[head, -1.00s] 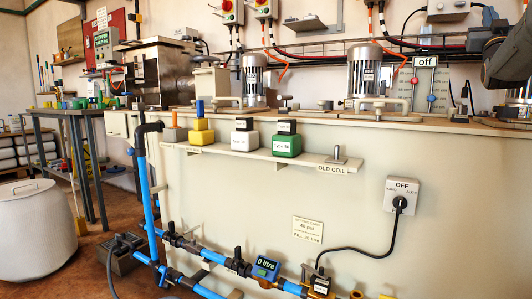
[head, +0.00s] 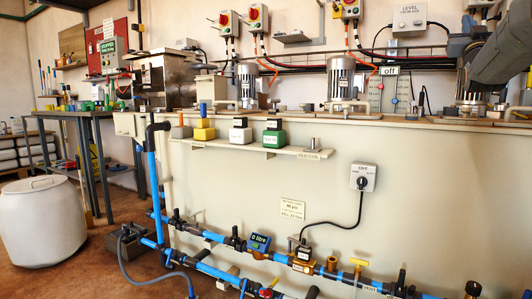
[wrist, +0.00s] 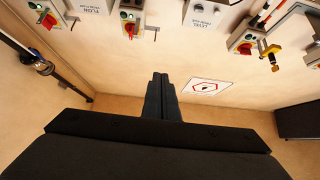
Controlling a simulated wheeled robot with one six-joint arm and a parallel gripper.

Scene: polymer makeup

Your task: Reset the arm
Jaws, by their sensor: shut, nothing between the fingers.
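My gripper (wrist: 160,82) shows in the wrist view as two dark fingers. They are together with nothing between them. It points toward a pale wall with control boxes and is apart from it. In the head view only a dark grey part of my arm shows at the upper right; the fingers are not seen there.
A large cream tank (head: 420,200) fills the right, with motors (head: 341,80) on top. A white drum (head: 42,225) stands at left. Red-switch boxes (wrist: 242,42) hang on the wall.

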